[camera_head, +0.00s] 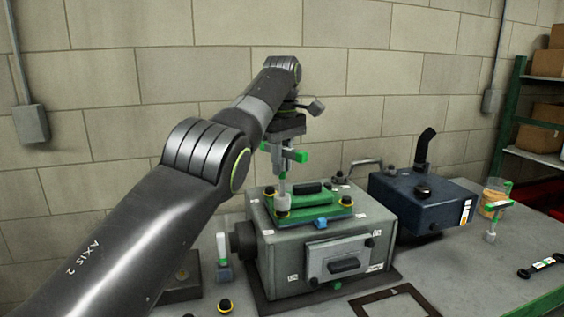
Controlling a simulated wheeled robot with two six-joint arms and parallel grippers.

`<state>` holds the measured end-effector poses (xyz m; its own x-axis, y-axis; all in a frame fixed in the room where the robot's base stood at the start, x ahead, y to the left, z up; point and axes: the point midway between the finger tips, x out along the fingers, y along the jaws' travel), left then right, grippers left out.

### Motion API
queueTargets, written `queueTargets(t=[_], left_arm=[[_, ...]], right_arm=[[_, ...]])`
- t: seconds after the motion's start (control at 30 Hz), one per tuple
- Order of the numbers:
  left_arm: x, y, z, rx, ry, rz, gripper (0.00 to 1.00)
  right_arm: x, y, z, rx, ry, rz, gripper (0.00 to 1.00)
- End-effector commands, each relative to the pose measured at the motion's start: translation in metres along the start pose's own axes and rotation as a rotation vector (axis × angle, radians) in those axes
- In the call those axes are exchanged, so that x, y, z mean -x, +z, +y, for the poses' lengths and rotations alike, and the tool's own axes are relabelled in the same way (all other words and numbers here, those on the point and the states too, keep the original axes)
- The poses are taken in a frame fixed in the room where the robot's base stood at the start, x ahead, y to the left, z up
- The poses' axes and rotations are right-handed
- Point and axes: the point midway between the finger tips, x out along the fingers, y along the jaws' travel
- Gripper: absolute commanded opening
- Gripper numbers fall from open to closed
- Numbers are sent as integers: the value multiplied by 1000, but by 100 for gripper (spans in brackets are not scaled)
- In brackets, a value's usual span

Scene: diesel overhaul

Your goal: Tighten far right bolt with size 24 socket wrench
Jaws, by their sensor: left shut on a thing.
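My left gripper (287,134) is shut on a socket wrench (284,172) with a green crossbar and grey shaft. The wrench's size marking is not readable. My right gripper is not in view.
A dark blue machine (420,205) with a black pipe stands right of the engine. Another green-handled tool (494,212) stands upright further right. A green and blue tool (222,258) and a loose bolt (225,306) are at left.

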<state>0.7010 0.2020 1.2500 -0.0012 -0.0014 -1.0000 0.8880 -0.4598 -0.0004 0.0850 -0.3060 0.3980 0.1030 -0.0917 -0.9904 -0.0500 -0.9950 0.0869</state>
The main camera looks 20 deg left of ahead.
Motion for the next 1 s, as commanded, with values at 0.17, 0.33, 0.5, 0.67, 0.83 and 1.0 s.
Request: queueTargets(t=[0.17,0.33,0.5,0.67,0.83,1.0], left_arm=[[1,0,0,122,3,1,0],[1,0,0,239,2,1,0],[1,0,0,357,3,1,0],[1,0,0,469,2,0,0],[1,0,-1,586,2,0,0],[1,0,-1,705,4,0,0]], right_arm=[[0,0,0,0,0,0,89],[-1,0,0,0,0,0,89],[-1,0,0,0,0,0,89],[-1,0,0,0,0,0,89],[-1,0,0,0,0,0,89],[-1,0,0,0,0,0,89]])
